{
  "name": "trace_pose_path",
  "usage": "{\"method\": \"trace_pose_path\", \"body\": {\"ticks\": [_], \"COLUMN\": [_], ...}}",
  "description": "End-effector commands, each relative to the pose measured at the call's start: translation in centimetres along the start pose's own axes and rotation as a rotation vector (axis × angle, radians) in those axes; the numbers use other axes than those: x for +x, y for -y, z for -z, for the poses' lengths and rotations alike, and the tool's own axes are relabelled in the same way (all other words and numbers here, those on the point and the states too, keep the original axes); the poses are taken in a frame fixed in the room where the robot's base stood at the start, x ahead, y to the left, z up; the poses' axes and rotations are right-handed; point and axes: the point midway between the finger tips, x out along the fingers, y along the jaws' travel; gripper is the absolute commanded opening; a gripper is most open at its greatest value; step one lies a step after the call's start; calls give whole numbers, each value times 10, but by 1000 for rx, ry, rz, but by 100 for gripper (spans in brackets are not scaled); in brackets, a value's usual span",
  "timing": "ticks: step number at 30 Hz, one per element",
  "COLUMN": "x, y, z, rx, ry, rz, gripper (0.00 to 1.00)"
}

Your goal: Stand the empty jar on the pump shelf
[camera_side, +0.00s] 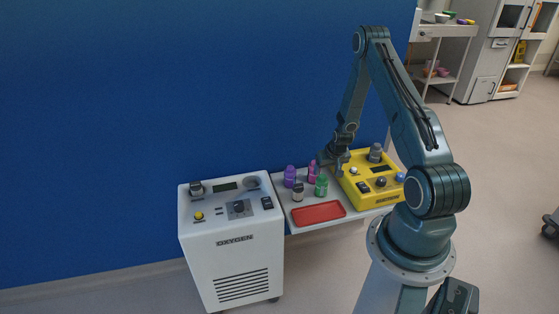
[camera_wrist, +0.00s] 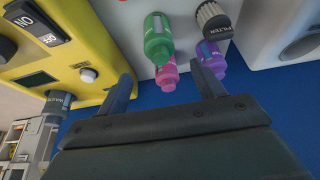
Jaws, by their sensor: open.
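My gripper (camera_side: 328,162) is open and empty, low over the back of the white shelf (camera_side: 280,205). In the wrist view my gripper (camera_wrist: 163,82) has its fingertips on either side of a pink bottle (camera_wrist: 168,73) in line of sight; I cannot tell whether they reach around it. I cannot tell whether this is the empty jar.
A green bottle (camera_side: 321,186), a purple bottle (camera_side: 290,177) and a white, dark-capped filter jar (camera_side: 298,192) stand close around the pink one. A red tray (camera_side: 318,213) lies in front. The white oxygen unit (camera_side: 230,240) stands at left, the blue wall (camera_side: 150,110) behind.

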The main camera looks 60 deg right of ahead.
Motion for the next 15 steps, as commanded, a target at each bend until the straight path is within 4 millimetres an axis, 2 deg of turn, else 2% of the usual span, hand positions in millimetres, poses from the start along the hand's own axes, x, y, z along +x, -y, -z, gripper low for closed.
{"method": "trace_pose_path", "body": {"ticks": [6,15], "x": [-19,-25], "y": [0,0], "z": [0,0], "rx": [0,0], "ry": [0,0], "rz": [0,0], "gripper": [68,68]}}
